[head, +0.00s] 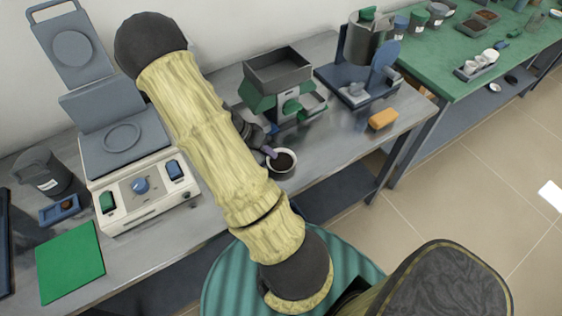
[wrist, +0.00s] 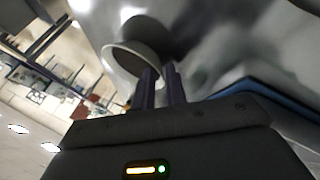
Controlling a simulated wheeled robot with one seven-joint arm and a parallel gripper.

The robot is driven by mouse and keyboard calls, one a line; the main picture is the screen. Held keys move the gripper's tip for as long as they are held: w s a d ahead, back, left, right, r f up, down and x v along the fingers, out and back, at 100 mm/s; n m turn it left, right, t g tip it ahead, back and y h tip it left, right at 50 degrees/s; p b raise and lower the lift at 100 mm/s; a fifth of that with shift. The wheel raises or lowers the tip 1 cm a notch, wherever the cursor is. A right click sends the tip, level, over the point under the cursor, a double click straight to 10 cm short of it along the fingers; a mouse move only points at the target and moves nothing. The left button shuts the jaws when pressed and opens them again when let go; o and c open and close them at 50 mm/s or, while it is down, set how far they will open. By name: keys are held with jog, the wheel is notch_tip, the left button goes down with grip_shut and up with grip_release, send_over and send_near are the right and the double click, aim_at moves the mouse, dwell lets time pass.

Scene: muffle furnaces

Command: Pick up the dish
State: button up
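The dish (head: 282,162) is a small round white bowl with dark contents, near the front edge of the steel bench. In the wrist view the dish (wrist: 133,62) is just beyond my fingertips, its rim seen at a steep slant. My gripper (head: 269,152) reaches the dish's rim on its left side in the head view. In the wrist view my gripper (wrist: 161,72) has its two purple fingers close together, with the dish's wall between their tips. The fingertips' contact is partly hidden. I cannot tell whether the dish is clear of the bench.
A grey and green device (head: 280,85) stands behind the dish. An orange block (head: 383,118) lies to the right on the bench (head: 335,150). A white-based instrument (head: 145,190) and a green mat (head: 70,262) are at left. Bare steel lies right of the dish.

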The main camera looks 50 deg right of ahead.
dwell(0.3)
grip_shut()
jog(key=shift+r, duration=0.1)
notch_tip(320, 180, up, 10)
dwell(0.5)
dwell(0.7)
